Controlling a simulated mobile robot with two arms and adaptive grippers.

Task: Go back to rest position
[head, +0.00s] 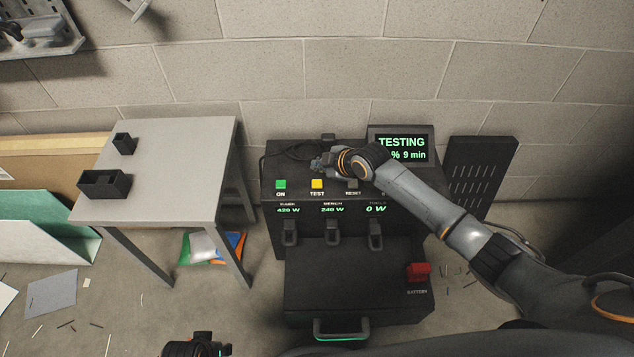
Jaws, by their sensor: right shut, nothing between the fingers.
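My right arm reaches in from the lower right across a black power station (350,288). My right gripper (318,164) is shut and empty, above the top of the station's panel, just above the yellow TEST button (317,184). Whether it touches the panel I cannot tell. The green ON button (281,185) is to its left. The RESET button is partly hidden near my wrist. The display (402,145) reads TESTING and 9 min; my arm covers part of it. My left gripper (205,344) shows only in part at the bottom edge; its fingers are unclear.
A grey table (185,160) with two small black bins (104,183) stands to the left. Bags (207,246) lie on the floor under it. A red battery switch (418,271) and several black plugs are on the station's front. A black slotted panel (481,170) leans at the wall.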

